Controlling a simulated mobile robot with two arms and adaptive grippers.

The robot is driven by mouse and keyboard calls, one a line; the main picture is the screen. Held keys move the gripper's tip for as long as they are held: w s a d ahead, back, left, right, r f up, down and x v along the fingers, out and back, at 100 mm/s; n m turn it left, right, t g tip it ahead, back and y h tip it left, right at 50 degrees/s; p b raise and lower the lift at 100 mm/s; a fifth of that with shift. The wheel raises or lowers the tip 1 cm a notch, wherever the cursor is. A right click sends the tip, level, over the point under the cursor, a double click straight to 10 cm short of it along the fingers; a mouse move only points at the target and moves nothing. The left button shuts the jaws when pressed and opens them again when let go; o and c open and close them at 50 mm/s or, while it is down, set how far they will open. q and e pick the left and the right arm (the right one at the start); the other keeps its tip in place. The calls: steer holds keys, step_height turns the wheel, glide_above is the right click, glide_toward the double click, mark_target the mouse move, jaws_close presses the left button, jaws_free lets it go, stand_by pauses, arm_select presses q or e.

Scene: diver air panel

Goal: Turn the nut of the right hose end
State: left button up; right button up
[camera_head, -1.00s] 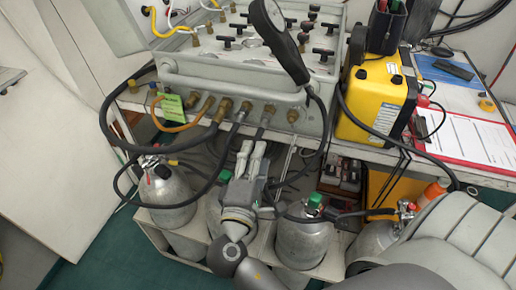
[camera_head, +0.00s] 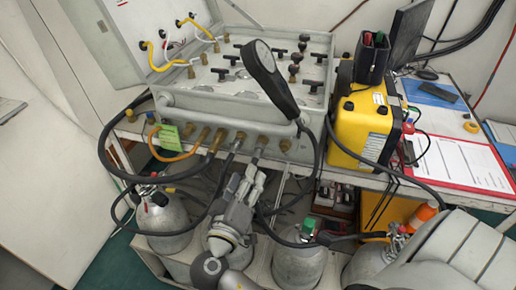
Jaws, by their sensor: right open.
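The valve panel (camera_head: 240,103) has a row of hose fittings along its lower front edge. My left gripper is not in view.
A bare brass fitting (camera_head: 285,145) sits to the right of the nut. Grey cylinders (camera_head: 299,262) stand below with looping black hoses. A yellow case (camera_head: 360,122) stands to the right.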

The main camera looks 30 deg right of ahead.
mark_target(258, 154)
steer(key=p+x, duration=0.2)
steer(key=x, duration=0.9)
steer(key=shift+p, duration=0.35)
steer(key=shift+s, duration=0.1)
steer(key=shift+a, duration=0.1)
jaws_close()
steer(key=m+b, duration=0.1)
steer(key=b, duration=0.1)
steer(key=m+b, duration=0.1)
steer(key=b, duration=0.2)
steer(key=shift+f, duration=0.35)
steer(key=shift+r+m+b, duration=0.25)
steer(key=shift+m+b, duration=0.2)
steer(key=shift+m, duration=0.15)
